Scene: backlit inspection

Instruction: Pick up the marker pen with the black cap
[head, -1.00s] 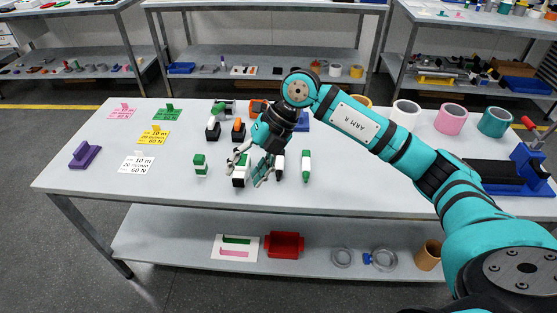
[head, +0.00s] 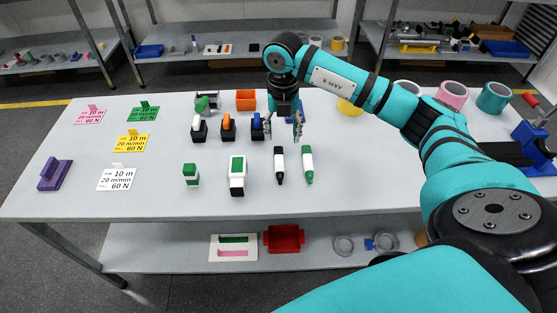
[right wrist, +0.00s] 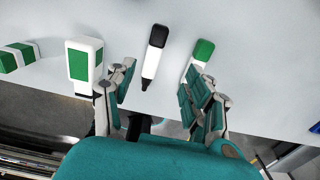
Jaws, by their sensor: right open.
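The marker pen with the black cap (head: 279,165) lies on the table, white in the middle with black at its ends. In the right wrist view the same marker (right wrist: 152,60) shows between the finger lines, not touched. My right gripper (head: 284,127) points down, open and empty, just beyond the marker in the head view. Its two fingers also show in the right wrist view (right wrist: 158,88), one to each side of the marker's lower end. The exact height over the table is hard to tell. My left gripper is not in view.
A green-and-white marker (head: 307,164) lies close on the right. A white-and-green block (head: 237,174) stands on the left, with a smaller green-and-white piece (head: 191,174) farther left. Several black-based switches, including an orange one (head: 228,127), stand behind. The table front (head: 330,200) is clear.

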